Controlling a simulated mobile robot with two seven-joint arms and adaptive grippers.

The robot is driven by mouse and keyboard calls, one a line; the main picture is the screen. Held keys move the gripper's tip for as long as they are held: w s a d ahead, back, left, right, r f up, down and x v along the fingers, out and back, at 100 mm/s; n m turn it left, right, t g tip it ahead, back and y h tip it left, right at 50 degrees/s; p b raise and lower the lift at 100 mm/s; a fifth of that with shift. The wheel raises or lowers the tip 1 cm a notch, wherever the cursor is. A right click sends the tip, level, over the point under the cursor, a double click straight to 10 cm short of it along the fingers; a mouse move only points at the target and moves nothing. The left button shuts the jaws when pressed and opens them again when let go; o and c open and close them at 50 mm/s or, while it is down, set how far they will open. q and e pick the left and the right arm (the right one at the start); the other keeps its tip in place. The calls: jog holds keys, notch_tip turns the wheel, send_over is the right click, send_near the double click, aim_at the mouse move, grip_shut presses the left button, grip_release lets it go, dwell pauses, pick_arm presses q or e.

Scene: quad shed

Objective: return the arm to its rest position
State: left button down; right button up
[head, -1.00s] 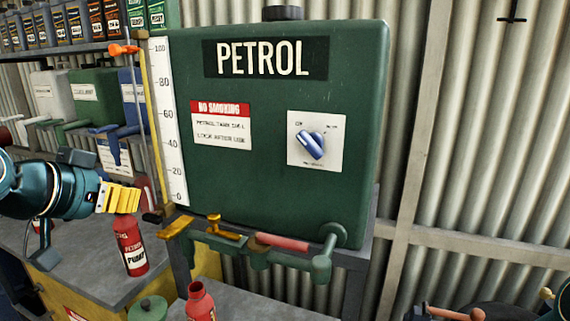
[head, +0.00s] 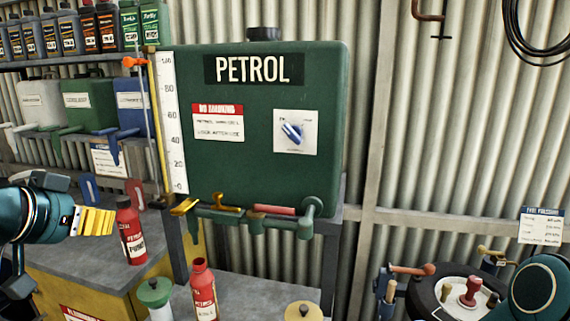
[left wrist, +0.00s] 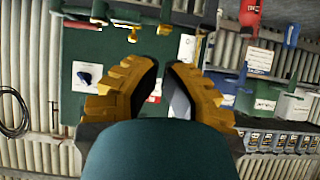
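My left gripper (head: 97,221) with yellow fingers comes in from the left edge in the head view. It is above the grey bench and to the left of the red bottle labelled "PUMP" (head: 131,240); it does not hold that bottle. In the left wrist view the two yellow fingers of my left gripper (left wrist: 164,64) stand apart with a gap and nothing held between them. A teal part of my right arm (head: 540,288) shows at the lower right. My right gripper is out of view.
The green petrol tank (head: 262,165) with its blue knob (head: 292,132) stands in the middle. A second red bottle (head: 204,294) stands on the lower bench below it. Coloured cans (head: 88,100) line a shelf at left. A round tool stand (head: 462,295) is at lower right.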

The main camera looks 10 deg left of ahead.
pick_arm(q)
jog(key=w+d+f+g, duration=0.2)
jog(key=w+d+f, duration=0.2)
jog(key=w+f, duration=0.4)
jog(key=w+d+f+g, duration=0.1)
jog(key=d+f, duration=0.2)
jog(key=f, duration=0.4)
jog(key=w+d+f+n+g+h, duration=0.1)
jog(key=w+d+f, duration=0.15)
jog(key=f, duration=0.45)
jog(key=w+d+f+g, duration=0.1)
jog(key=d+f, duration=0.2)
jog(key=f, duration=0.4)
jog(key=s+d+f+g, duration=0.1)
jog(key=s+d+f, duration=0.3)
jog(key=f, duration=0.4)
jog(key=s+d+f+n+g+h, duration=0.1)
jog(key=s+d+f, duration=0.3)
jog(key=f, duration=0.4)
jog(key=s+d+f+g, duration=0.2)
jog(key=s+d+f, duration=0.3)
jog(key=f, duration=0.3)
jog(key=shift+s+n+g+h, duration=0.3)
jog(key=shift+s+n, duration=0.1)
jog(key=shift+s, duration=0.45)
pick_arm(e)
jog(key=shift+w+f, duration=0.2)
jog(key=shift+w, duration=0.35)
